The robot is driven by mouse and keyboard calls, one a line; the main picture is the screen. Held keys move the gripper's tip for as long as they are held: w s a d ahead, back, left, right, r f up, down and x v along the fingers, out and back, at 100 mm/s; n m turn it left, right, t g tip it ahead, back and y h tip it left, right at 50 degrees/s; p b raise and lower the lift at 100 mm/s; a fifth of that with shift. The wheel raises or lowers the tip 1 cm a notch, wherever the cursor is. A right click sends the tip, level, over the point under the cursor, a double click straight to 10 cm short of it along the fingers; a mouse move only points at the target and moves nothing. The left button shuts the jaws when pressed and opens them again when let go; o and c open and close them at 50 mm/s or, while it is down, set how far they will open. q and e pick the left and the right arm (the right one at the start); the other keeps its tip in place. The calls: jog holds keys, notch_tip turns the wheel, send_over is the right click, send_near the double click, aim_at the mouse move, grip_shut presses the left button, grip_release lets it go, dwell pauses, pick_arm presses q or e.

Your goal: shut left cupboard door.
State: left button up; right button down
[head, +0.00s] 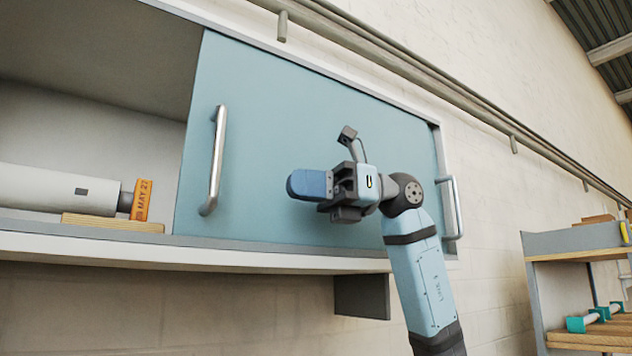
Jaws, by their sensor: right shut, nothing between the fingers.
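The blue left cupboard door (265,130) stands slid to the right, in front of the right part of the wall cupboard. Its upright metal handle (215,160) is near its left edge. The left part of the cupboard is open. A second handle (450,207) shows at the far right end, beyond the door's right edge. My right gripper (297,184) is in front of the middle of the door, shut and empty, pointing left towards the handle. A clear gap lies between its fingertips and the handle. I cannot tell whether it touches the door panel. My left gripper is not in view.
In the open part, a white roll (60,188) lies with an orange dated tag (141,200) and a wooden strip (112,223). A pipe rail (420,73) runs above the cupboard. A shelf unit (533,290) stands at the lower right. The space left of my gripper is free.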

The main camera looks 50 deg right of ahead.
aim_at(240, 178)
jog(key=p+x, duration=0.2)
jog(key=x, duration=0.5)
jog(key=shift+w+a+r, duration=0.1)
jog(key=shift+w+a, duration=0.4)
jog(key=shift+a, duration=0.2)
